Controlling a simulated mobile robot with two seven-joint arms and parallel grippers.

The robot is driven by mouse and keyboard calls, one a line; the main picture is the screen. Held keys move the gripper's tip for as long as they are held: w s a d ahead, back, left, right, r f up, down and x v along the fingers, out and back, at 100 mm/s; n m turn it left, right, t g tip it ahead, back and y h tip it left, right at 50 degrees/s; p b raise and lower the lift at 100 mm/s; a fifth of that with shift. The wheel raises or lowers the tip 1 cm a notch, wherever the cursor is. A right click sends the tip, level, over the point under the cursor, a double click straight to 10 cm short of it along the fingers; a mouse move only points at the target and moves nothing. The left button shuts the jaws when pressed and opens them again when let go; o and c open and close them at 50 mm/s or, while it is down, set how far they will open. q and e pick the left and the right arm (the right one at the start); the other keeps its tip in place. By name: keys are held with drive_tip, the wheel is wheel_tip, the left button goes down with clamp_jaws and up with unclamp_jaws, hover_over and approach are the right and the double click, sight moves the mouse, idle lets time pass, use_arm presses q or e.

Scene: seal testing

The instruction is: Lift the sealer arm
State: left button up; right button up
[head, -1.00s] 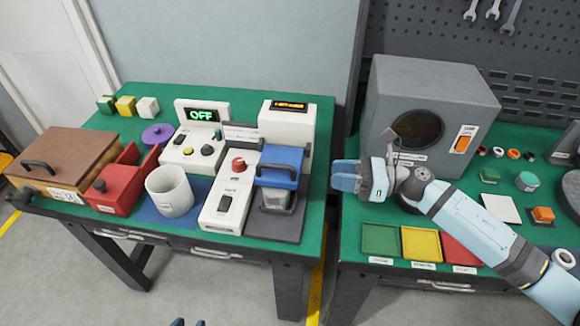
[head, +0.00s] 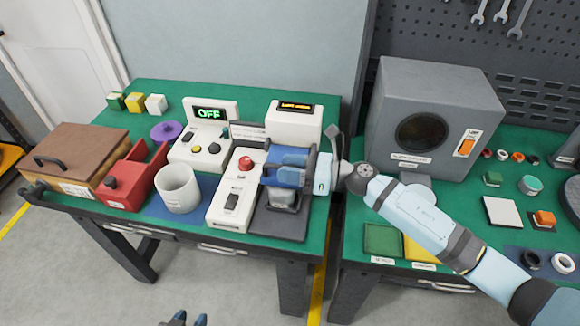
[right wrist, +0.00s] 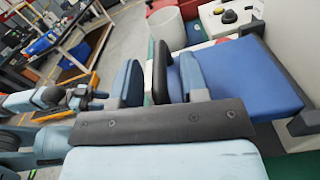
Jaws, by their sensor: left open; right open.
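The blue sealer arm (head: 270,179) is down over the grey block (head: 281,200) of the sealer, on the left table. It also shows as a broad blue plate (right wrist: 255,75) in the right wrist view. My right gripper (head: 288,168) is at the sealer arm, partly covering it in the head view. In the right wrist view, its open fingers (right wrist: 160,80) stand on either side of the black handle bar (right wrist: 160,70), with gaps visible.
A white box with a red knob (head: 231,200), a white mug (head: 177,188) and a red holder (head: 125,180) stand left of the sealer. A display unit (head: 294,125) stands behind it. The grey chamber (head: 435,100) is on the right table, across a gap.

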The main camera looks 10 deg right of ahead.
clamp_jaws()
